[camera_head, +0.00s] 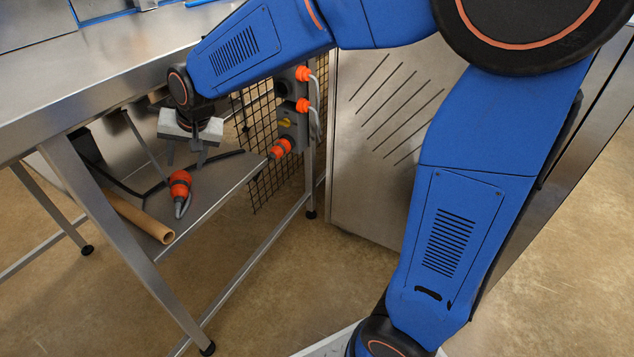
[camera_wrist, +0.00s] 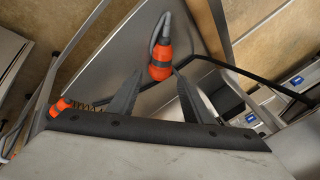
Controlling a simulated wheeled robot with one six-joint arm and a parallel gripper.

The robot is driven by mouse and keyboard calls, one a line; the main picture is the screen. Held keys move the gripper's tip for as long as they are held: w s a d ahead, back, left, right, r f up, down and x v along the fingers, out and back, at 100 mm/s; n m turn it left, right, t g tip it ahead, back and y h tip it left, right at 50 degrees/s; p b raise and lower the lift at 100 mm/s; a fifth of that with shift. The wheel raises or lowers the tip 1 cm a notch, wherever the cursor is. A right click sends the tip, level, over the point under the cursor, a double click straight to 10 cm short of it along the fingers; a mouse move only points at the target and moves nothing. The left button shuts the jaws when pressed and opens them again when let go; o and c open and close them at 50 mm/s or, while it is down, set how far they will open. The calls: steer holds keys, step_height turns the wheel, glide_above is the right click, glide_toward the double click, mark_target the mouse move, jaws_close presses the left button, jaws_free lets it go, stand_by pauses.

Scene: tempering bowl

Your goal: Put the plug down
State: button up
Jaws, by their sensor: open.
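The orange plug (camera_head: 179,186) with its grey tail lies on the lower steel shelf (camera_head: 205,195) under the table. It also shows in the wrist view (camera_wrist: 160,62), just beyond the fingertips, with its grey cable looped upward. My gripper (camera_head: 186,160) is above the shelf, behind the plug in the head view. Its two dark fingers stand apart in the wrist view (camera_wrist: 158,76), with nothing held between them. The plug appears clear of both fingers, though the exact gap is hard to tell.
A cardboard tube (camera_head: 140,216) lies along the shelf's left side. A black cable (camera_head: 225,158) runs across the shelf. A grey socket panel (camera_head: 289,118) with several orange connectors stands right of the shelf by a wire mesh (camera_head: 263,178). The steel tabletop (camera_head: 70,82) overhangs the shelf.

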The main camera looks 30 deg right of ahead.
steer(key=s+d+r+n+h, duration=0.1)
steer(key=s+d+r, duration=0.1)
steer(key=s+d, duration=0.9)
steer(key=s+d+r+n+h, duration=0.1)
steer(key=s+d+r, duration=0.1)
steer(key=s+d, duration=0.9)
steer(key=s+d+f+n+h, duration=0.1)
steer(key=s+d+f, duration=0.2)
steer(key=s+d, duration=0.4)
steer(key=shift+s+d+f, duration=0.25)
steer(key=shift+s+d, duration=0.1)
steer(key=shift+s, duration=0.3)
steer(key=shift+c, duration=0.3)
